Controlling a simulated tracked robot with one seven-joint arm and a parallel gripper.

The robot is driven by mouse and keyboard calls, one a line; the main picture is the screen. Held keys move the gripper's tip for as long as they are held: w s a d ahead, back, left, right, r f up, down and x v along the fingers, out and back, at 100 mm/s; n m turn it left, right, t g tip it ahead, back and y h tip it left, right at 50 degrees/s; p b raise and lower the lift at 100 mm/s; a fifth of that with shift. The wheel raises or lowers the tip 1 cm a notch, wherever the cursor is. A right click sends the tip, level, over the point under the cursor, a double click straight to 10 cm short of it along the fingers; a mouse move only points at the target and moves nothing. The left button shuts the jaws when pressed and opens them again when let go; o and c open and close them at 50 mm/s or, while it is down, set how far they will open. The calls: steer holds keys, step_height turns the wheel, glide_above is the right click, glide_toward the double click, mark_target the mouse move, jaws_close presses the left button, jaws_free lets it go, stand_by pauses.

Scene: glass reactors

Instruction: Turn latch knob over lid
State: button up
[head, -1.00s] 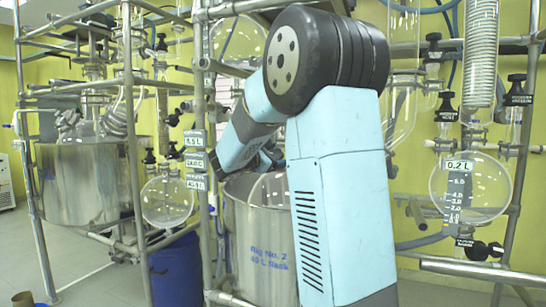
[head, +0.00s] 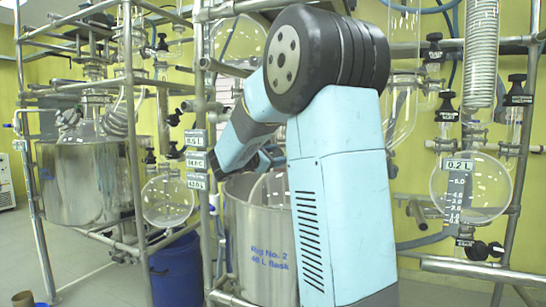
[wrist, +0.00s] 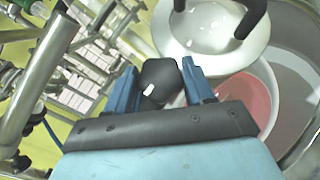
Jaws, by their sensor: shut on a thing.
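My gripper (wrist: 160,88) has two blue fingers, one on each side of a black latch knob (wrist: 160,80) in the wrist view, and it is shut on it. The knob has a small white mark on its face. A pale round lid (wrist: 205,38) with black handle parts lies just beyond the knob. In the head view, my arm hides most of the gripper and knob near the rim of the steel vessel (head: 246,235), which carries blue lettering.
Metal frame poles stand close on the left in the wrist view (wrist: 32,75). In the head view, a second steel vessel (head: 85,185), a blue bin (head: 176,270) and a round glass flask (head: 167,200) stand to the left. Another glass flask (head: 480,185) hangs at the right.

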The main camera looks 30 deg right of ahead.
steer(key=shift+s+d+r+m+g, duration=0.1)
steer(key=shift+d+m+g, duration=0.2)
steer(key=shift+d, duration=0.05)
